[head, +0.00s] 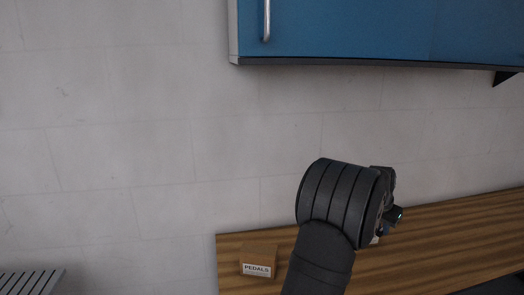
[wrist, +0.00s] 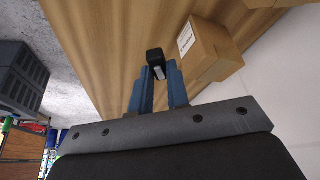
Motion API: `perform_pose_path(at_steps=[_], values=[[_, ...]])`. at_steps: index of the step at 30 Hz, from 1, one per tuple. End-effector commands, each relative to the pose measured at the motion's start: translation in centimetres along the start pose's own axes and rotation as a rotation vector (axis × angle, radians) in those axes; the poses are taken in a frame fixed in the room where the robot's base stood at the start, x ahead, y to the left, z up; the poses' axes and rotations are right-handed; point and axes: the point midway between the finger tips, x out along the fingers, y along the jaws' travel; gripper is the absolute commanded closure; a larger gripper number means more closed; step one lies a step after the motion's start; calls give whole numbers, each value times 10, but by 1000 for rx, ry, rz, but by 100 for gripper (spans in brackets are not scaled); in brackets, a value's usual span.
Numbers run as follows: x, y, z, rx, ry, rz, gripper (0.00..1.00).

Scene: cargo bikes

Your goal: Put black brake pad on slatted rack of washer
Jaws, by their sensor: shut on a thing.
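My gripper (wrist: 159,72) has blue fingers and is shut on the black brake pad (wrist: 154,56) in the wrist view. The pad is a small black block with a pale grey face, held at the fingertips over the wooden bench top. In the head view my arm hides the pad and most of the gripper, above the bench's left part. A grey slatted rack (head: 30,281) shows at the bottom left corner of the head view, cut off by the frame, well to the left of the gripper. The rest of the washer is out of view.
A cardboard box marked PEDALS (head: 258,261) stands on the wooden bench (head: 450,235); in the wrist view a box (wrist: 211,52) is close right of the fingers. A blue cabinet (head: 350,30) hangs above. A dark grey crate (wrist: 22,75) is beyond the bench edge.

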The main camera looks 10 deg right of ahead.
Motion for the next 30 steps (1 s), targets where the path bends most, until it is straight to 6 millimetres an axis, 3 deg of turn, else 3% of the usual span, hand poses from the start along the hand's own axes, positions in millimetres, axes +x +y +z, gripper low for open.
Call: perform_pose_path(at_steps=[1, 3, 14, 18, 24, 30], values=[[-5, -31, 11, -53, 0, -23, 100], [-10, -64, 26, -117, 0, -48, 100], [-43, -196, 108, -385, 0, -159, 100], [-60, -247, 159, -501, 0, -207, 100], [-87, -303, 247, -658, 0, -272, 100], [-102, -330, 339, -768, -3, -316, 100]])
